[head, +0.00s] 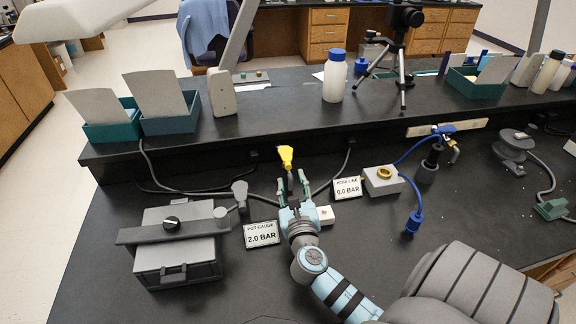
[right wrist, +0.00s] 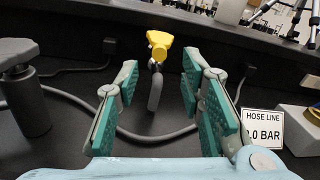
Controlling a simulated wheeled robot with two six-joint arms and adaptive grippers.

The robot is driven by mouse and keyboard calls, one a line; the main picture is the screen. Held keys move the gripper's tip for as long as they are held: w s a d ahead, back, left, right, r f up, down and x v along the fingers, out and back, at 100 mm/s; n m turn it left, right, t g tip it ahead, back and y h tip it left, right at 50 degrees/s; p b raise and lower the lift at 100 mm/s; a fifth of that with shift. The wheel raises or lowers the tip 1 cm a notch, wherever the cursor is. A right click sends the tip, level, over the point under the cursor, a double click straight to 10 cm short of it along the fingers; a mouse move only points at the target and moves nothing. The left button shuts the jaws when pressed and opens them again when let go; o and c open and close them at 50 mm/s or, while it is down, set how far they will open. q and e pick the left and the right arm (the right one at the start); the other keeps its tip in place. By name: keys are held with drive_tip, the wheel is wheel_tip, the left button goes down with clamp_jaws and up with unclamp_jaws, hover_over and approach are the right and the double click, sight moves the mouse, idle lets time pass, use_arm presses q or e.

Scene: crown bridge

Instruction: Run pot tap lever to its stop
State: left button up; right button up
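A yellow tap lever (head: 286,157) stands up near the front face of the raised shelf; it also shows in the right wrist view (right wrist: 159,45), with a grey part below it. I take it for the pot tap lever. My right gripper (head: 293,180) is open and empty, just in front of the lever. In the right wrist view its green-padded fingers (right wrist: 165,105) are spread left and right, with the lever beyond their tips and apart from them. The grey pot (head: 177,260) with a clamp bar and black knob is at left. My left gripper is not in view.
A pot gauge card (head: 262,234) reads 2.0 BAR. A hose line card (head: 347,188) reads 0.0 BAR. A grey hose (right wrist: 100,118) runs behind the gripper. A pale block with a brass ring (head: 384,180) and blue tubing stand at right. The shelf (head: 270,105) rises behind.

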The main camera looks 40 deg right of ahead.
sight(289, 170)
drive_tip(key=b+x, duration=0.1)
drive_tip(key=x, duration=0.7)
clamp_jaws()
